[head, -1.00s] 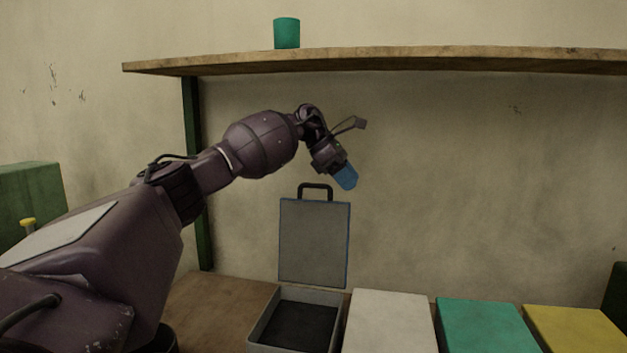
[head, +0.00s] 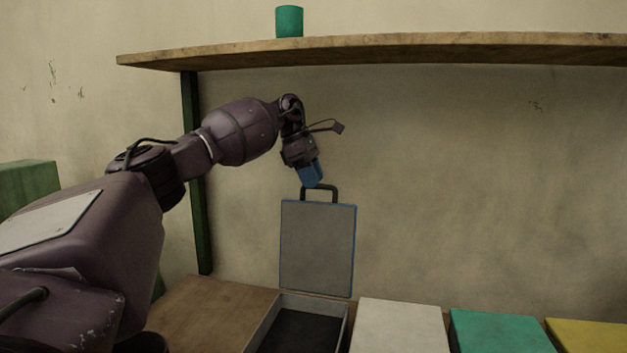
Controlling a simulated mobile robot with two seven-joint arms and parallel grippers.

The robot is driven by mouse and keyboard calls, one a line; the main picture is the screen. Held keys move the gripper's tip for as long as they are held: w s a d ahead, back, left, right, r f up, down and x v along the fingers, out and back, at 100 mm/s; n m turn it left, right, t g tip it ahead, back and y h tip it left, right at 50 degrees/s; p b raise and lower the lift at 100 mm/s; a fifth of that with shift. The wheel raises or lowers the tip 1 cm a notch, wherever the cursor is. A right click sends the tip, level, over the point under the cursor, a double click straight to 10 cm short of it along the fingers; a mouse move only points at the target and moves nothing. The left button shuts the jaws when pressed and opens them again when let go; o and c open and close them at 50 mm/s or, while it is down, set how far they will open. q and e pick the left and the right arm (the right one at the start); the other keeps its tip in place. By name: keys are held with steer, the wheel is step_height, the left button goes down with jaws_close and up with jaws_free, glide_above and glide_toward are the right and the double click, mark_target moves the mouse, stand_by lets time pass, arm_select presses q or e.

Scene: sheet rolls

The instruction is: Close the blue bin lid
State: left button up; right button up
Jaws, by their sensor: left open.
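The blue bin lid (head: 318,247) stands upright and open, its grey inner face toward me with a thin blue edge. A dark handle (head: 320,188) sits on its top edge. The bin (head: 262,328) below it is open, with a dark, empty-looking inside; its front is cut off by the picture's lower edge. My left gripper (head: 312,178) has blue fingers pointing down, right at the handle's top; I cannot tell whether they touch it. It is open, though the gap between the fingers hardly shows. My right gripper is not in view.
White (head: 400,325), teal (head: 498,331) and yellow (head: 590,335) closed lids lie to the right of the bin. A wooden shelf (head: 400,48) with a teal cup (head: 289,21) runs above my arm. A green post (head: 193,170) stands behind my arm. Bare wooden surface (head: 210,315) lies left of the bin.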

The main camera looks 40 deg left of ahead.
arm_select(q)
steer(key=shift+d+f, duration=0.1)
steer(key=shift+f, duration=0.15)
jaws_close()
stand_by(0.3)
